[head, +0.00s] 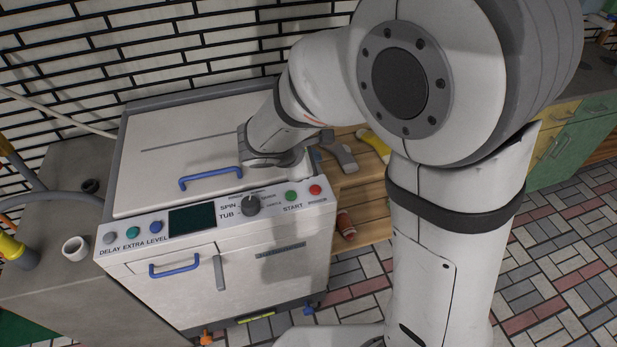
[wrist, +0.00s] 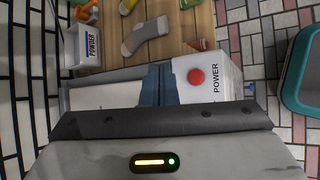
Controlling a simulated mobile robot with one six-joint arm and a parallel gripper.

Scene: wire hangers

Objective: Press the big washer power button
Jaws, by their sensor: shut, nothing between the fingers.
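The white washer (head: 160,170) has a control panel along its front top edge. Its red power button (head: 315,189) is at the panel's right end, to the right of a green button (head: 291,196) over the word START. In the wrist view the red button (wrist: 196,76) shows beside the word POWER. My gripper (wrist: 158,76) is shut and empty, with its dark blue fingers just left of the red button in that view. I cannot tell the height of the fingertips over the panel. In the head view my wrist is above the washer's right side and the fingertips are hard to make out.
The panel also has a dial (head: 250,206), a dark screen (head: 192,219) and several buttons at left. A blue lid handle (head: 210,178) rises behind it. A wooden bench (head: 362,190) with socks and a powder box (wrist: 84,46) stand beside the washer.

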